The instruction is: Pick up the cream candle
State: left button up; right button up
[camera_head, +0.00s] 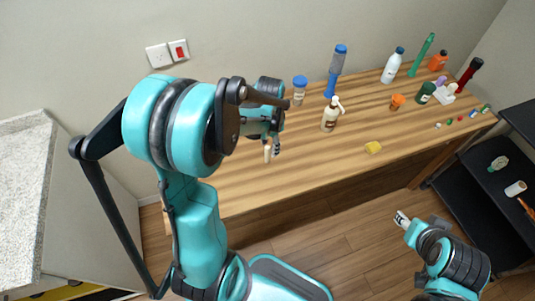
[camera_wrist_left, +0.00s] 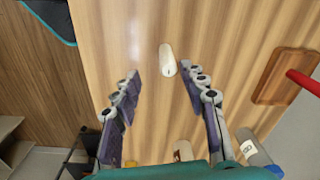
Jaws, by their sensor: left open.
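The cream candle (camera_head: 267,153) is a small pale cylinder on the wooden table, near the front left part of the top. In the left wrist view the candle (camera_wrist_left: 168,60) shows just beyond the fingertips, nearer the right finger. My left gripper (camera_head: 271,141) is open and empty above the table, close to the candle; the wrist view shows its two fingers (camera_wrist_left: 161,80) spread apart. I cannot tell whether a finger touches the candle. My right gripper (camera_head: 402,221) is low at the right, away from the table top, and its jaw state is unclear.
In the wrist view, a wooden board (camera_wrist_left: 284,77) lies at the right.

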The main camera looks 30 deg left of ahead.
aim_at(267, 156)
pick_arm(q)
jog(key=shift+a+f, duration=0.2)
jog(key=shift+f, duration=0.55)
jog(key=f+b, duration=0.1)
jog(key=f, duration=0.1)
jog(key=f+b, duration=0.1)
jog(key=f, duration=0.2)
jog(key=f+b, duration=0.2)
jog(key=shift+w+a+f, duration=0.15)
jog(key=shift+a, duration=0.25)
jog(key=shift+c, duration=0.6)
grip_shut()
